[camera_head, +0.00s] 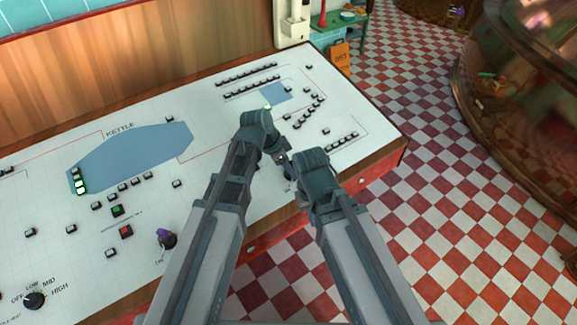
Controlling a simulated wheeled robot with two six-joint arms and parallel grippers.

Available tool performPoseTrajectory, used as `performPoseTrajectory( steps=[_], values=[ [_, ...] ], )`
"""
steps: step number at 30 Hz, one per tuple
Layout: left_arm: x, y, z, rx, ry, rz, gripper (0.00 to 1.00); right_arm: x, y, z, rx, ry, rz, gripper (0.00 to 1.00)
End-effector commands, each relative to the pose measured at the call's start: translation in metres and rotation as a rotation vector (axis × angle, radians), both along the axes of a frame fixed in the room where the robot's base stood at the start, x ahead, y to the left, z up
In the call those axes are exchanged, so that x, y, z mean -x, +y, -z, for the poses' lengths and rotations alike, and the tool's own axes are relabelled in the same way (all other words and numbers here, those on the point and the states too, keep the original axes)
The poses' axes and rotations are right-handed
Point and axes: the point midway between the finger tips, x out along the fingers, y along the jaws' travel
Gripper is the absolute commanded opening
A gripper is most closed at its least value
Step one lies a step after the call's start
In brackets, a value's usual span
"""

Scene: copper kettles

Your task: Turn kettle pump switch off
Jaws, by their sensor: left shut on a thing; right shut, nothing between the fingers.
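A white control panel (60,210) fills the left and middle of the head view. My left gripper (282,158) is over its right part, pointing down toward the front edge. It is shut on a dark switch (288,174), which is mostly hidden by my grippers; a small label shows just below it. My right gripper (298,172) is close beside it on the right, shut and empty, with its fingertips mostly hidden. Another switch with a purple handle (163,235) stands on the panel's front left part, clear of both grippers.
The panel carries a blue kettle drawing (135,155), many small black buttons, green and red buttons (126,231) and a heat knob (34,300). Wood wall stands behind. Checkered floor (450,210) is open to the right, with a large copper kettle (535,90) beyond.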

Motion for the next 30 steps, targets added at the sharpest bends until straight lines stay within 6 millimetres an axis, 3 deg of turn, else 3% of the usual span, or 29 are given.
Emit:
performPoseTrajectory(
  steps=[30],
  values=[
    [0.0040,-0.0021,0.0002,-0.002,-0.001,-0.453,0.00,0.0000,0.0000,0.0000,0.000,0.000,0.000,0.00]
  ],
)
